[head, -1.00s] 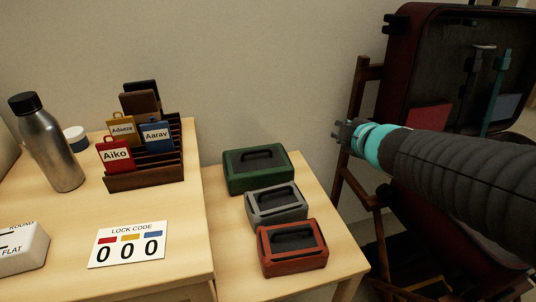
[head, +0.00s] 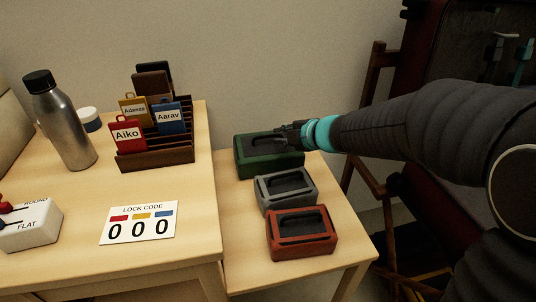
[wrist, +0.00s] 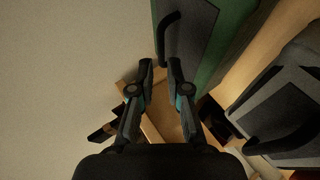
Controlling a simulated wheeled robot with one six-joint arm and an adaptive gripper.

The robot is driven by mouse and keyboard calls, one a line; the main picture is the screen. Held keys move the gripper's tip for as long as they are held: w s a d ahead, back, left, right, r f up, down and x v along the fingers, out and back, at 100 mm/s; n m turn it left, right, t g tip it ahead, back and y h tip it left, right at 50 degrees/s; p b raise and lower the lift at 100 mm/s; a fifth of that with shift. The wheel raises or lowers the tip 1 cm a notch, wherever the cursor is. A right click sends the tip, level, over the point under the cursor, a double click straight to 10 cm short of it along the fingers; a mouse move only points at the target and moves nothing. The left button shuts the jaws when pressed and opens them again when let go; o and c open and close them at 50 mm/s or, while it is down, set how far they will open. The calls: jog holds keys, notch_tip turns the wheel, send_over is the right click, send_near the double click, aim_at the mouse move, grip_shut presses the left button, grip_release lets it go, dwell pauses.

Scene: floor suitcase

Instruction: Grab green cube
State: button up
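The green packing cube (head: 262,168) is a box with a dark mesh top and a black handle. It lies at the back of the lower table, behind a grey cube and a red cube. My gripper (head: 282,138) is over its right rear part in the head view and hides part of the handle. In the wrist view the green cube (wrist: 217,52) is at the top, with its black handle (wrist: 172,32) just ahead of the fingertips. My gripper (wrist: 160,68) is open there, with nothing between its fingers. Contact with the cube cannot be told.
A grey cube (head: 285,190) and a red cube (head: 302,234) lie in front on the same table. The higher table at left holds a tag rack (head: 155,160), a steel bottle (head: 62,125) and a lock code card (head: 139,223). The wall (head: 270,60) is close behind.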

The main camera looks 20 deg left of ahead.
aim_at(273, 135)
jog(key=x, duration=0.3)
jog(key=b+x, duration=0.1)
jog(key=shift+w+d+f, duration=0.1)
jog(key=shift+w+f, duration=0.25)
jog(key=shift+w, duration=0.1)
jog(key=shift+w+a+f, duration=0.15)
jog(key=shift+w+a, duration=0.05)
jog(key=shift+a, duration=0.1)
grip_shut()
